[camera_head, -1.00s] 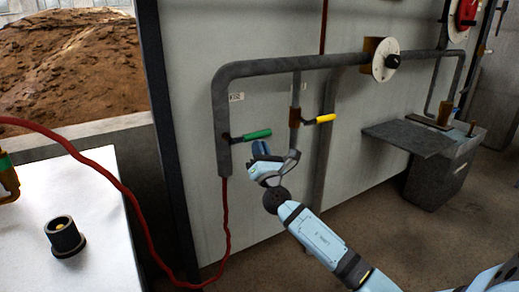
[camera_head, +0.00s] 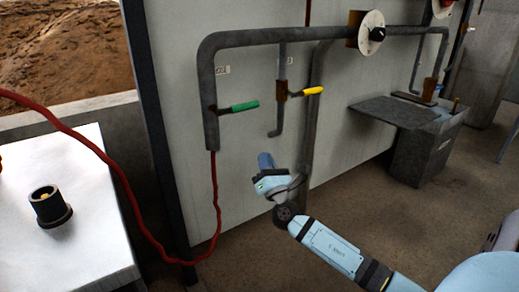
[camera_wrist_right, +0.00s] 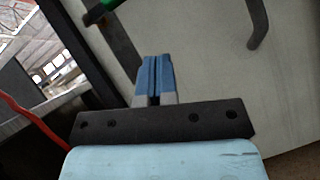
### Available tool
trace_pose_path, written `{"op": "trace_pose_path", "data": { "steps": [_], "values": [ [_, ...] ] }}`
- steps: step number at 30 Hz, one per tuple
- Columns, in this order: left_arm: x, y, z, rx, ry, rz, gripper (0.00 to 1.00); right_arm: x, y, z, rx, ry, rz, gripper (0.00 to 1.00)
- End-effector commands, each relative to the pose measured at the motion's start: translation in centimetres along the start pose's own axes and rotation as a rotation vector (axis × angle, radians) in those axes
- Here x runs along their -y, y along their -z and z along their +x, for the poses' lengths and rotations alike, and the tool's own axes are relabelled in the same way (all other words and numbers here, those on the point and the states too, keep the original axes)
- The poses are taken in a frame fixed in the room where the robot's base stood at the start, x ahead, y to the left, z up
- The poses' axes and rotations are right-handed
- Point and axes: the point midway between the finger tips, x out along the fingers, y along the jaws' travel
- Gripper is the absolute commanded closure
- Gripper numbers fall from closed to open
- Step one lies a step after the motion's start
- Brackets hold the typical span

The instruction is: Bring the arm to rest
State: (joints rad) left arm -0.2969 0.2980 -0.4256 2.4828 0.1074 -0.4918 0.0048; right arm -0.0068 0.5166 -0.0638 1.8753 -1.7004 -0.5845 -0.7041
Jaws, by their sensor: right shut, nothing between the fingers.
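My right arm comes in from the lower right in the head view. Its gripper (camera_head: 265,160) is below the green-handled valve, apart from the pipes and in front of the pale wall panel. In the right wrist view the two blue fingers (camera_wrist_right: 155,78) are pressed together with nothing between them. The green handle (camera_head: 245,106) and the yellow handle (camera_head: 313,91) both point right from their pipes. My left gripper is not in view.
A grey pipe (camera_head: 210,90) runs down the panel, with a red hose (camera_head: 215,190) hanging from it. A white table (camera_head: 90,245) at left holds a black fitting (camera_head: 50,206). A grey sink (camera_head: 425,150) stands at right. Open floor lies below the panel.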

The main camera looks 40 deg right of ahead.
Motion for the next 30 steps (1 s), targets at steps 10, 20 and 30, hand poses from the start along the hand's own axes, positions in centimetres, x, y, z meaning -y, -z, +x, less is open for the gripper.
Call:
{"op": "trace_pose_path", "data": {
  "steps": [10,20,30],
  "values": [
    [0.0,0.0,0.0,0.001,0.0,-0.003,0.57,0.1,0.0,-0.3,-0.001,0.0,0.001,1.0],
    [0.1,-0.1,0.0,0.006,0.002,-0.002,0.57,-0.1,0.1,-0.4,-0.007,0.001,0.013,1.0],
    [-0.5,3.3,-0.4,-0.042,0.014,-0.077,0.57,-9.6,2.8,-8.9,-0.397,0.15,0.903,1.0]
  ]
}}
